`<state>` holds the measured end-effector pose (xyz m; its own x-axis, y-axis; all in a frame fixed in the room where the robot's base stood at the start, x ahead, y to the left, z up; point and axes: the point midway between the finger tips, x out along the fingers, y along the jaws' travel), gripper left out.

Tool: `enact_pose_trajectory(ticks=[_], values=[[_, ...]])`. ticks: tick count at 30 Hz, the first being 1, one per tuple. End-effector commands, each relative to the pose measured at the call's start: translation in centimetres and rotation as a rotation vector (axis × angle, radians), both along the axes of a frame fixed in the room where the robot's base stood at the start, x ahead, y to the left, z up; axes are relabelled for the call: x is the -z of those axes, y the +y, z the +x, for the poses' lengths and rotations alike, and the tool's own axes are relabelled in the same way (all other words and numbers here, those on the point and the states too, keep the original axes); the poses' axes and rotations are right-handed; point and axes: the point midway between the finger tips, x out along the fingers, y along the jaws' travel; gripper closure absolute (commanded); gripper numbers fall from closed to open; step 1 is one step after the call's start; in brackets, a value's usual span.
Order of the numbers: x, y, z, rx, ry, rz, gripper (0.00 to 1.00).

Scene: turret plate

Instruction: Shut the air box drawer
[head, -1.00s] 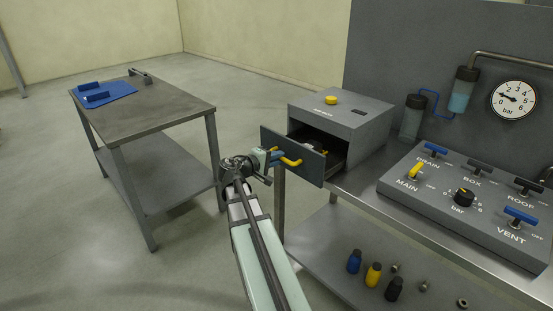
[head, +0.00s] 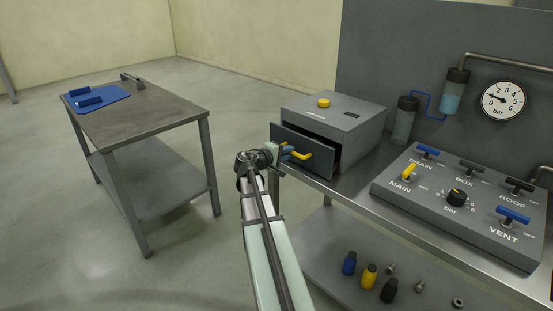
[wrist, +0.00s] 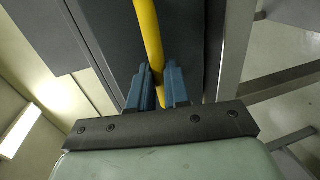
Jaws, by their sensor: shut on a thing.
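The grey air box (head: 335,115) stands on the steel bench, with a yellow knob (head: 323,103) on top. Its drawer (head: 292,143) is partly out, with a narrow dark gap showing behind the front panel at its right side. The drawer has a yellow bar handle (head: 298,154), which also crosses the wrist view (wrist: 148,40). My gripper (head: 284,150) is at the handle's left part. In the wrist view its blue fingers (wrist: 160,88) are on either side of the yellow bar, shut on it. The drawer's inside is mostly hidden.
A panel (head: 460,205) with several levers, a dial and a gauge (head: 503,99) behind it is right of the box. A side table (head: 140,115) with a blue mat stands at left, with open floor between.

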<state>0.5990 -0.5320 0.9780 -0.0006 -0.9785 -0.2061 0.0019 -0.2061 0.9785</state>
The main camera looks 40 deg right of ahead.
Motion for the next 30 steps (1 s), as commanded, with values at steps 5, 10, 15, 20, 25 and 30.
enact_pose_trajectory(ticks=[5,10,15,20,25,30], values=[[0.0,-3.9,0.2,0.001,0.000,0.000,1.00],[0.0,-5.5,0.1,-0.001,0.000,0.000,1.00],[0.0,-5.8,0.1,-0.002,0.000,-0.001,1.00],[-0.1,-5.9,0.1,-0.001,0.001,-0.002,1.00],[-0.1,-5.9,0.1,-0.001,0.000,-0.002,0.69],[0.0,-5.8,0.0,-0.001,0.000,-0.001,0.58]])
